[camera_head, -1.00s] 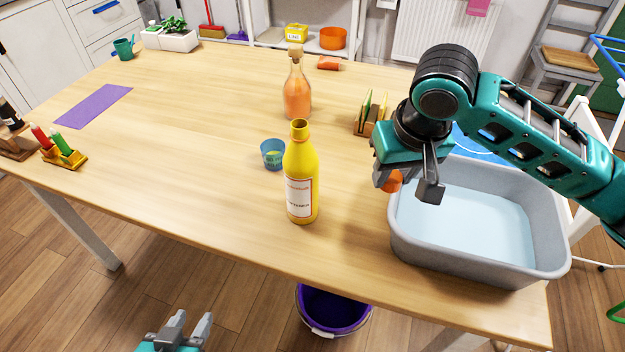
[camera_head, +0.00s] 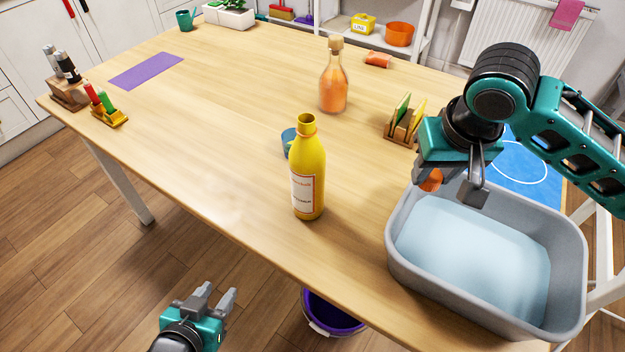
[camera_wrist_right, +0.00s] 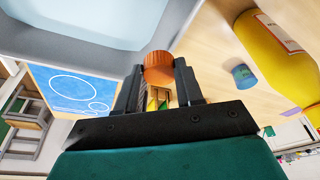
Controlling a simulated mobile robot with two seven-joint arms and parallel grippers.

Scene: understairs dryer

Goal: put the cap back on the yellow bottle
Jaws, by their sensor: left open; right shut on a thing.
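The yellow bottle (camera_head: 309,172) stands upright and uncapped near the front edge of the table, its mouth open. It also shows at the right of the right wrist view (camera_wrist_right: 272,62). My right gripper (camera_head: 462,190) is shut on an orange cap (camera_head: 430,180), above the left rim of the grey basin and to the right of the bottle. The cap shows between the fingertips in the right wrist view (camera_wrist_right: 158,67). My left gripper (camera_head: 214,296) is open and empty, low in front of the table edge.
A grey basin (camera_head: 400,262) of water stands right of the bottle. A blue cup (camera_head: 287,141) is just behind the bottle. A corked orange bottle (camera_head: 333,85) and a wooden rack (camera_head: 401,128) stand further back. A purple bucket (camera_head: 333,315) is below. The table's left middle is clear.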

